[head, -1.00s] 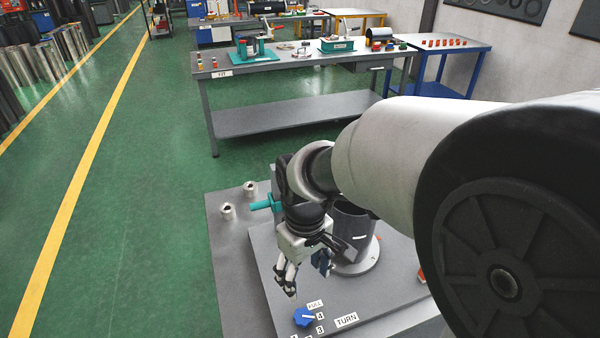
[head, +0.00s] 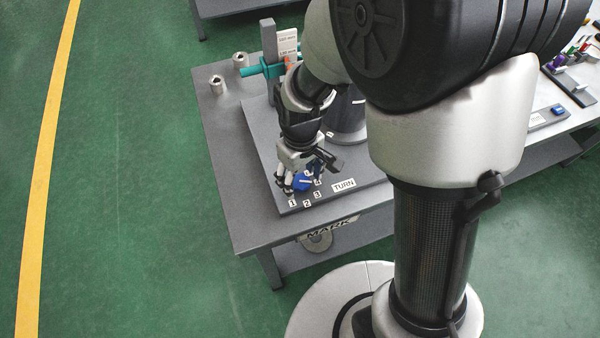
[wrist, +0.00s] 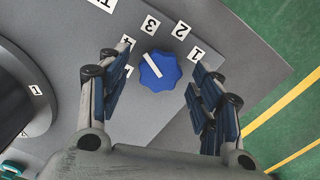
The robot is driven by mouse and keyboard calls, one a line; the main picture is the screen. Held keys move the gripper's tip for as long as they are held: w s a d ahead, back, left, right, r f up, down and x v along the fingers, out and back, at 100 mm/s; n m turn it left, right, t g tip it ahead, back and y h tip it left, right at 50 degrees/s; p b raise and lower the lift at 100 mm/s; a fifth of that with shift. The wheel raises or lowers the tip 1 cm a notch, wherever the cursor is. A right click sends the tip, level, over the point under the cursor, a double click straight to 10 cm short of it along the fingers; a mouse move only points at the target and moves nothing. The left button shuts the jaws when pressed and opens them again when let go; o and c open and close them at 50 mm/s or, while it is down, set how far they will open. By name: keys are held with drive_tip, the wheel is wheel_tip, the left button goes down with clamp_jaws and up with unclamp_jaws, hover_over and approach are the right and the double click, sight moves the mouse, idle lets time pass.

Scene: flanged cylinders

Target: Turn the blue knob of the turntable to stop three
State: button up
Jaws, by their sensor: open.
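The blue knob (head: 303,181) sits at the front of the grey turntable plate (head: 262,145). In the wrist view the knob (wrist: 166,63) is lobed with a white pointer line, which points up-left, roughly at the 4 label (wrist: 127,42). The 3 label (wrist: 150,25), 2 label (wrist: 181,30) and 1 label (wrist: 196,54) lie around it. My gripper (head: 301,178) is low over the knob. In the wrist view my gripper (wrist: 160,68) is open, one finger on each side of the knob, with visible gaps.
A dark cylinder (head: 347,118) on a flange stands behind the knob. A teal handle (head: 262,70) and two metal nuts (head: 240,60) are at the back left. A TURN label (head: 344,185) is right of the knob. Green floor (head: 130,200) lies open to the left.

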drive_tip(key=shift+f, duration=0.1)
drive_tip(key=c, duration=1)
drive_tip(key=shift+m+p, duration=0.5)
drive_tip(key=shift+m, duration=0.6)
drive_tip(key=shift+c, duration=0.2)
drive_tip(key=shift+m, duration=0.8)
drive_tip(key=o, duration=1)
drive_tip(key=shift+o, duration=0.2)
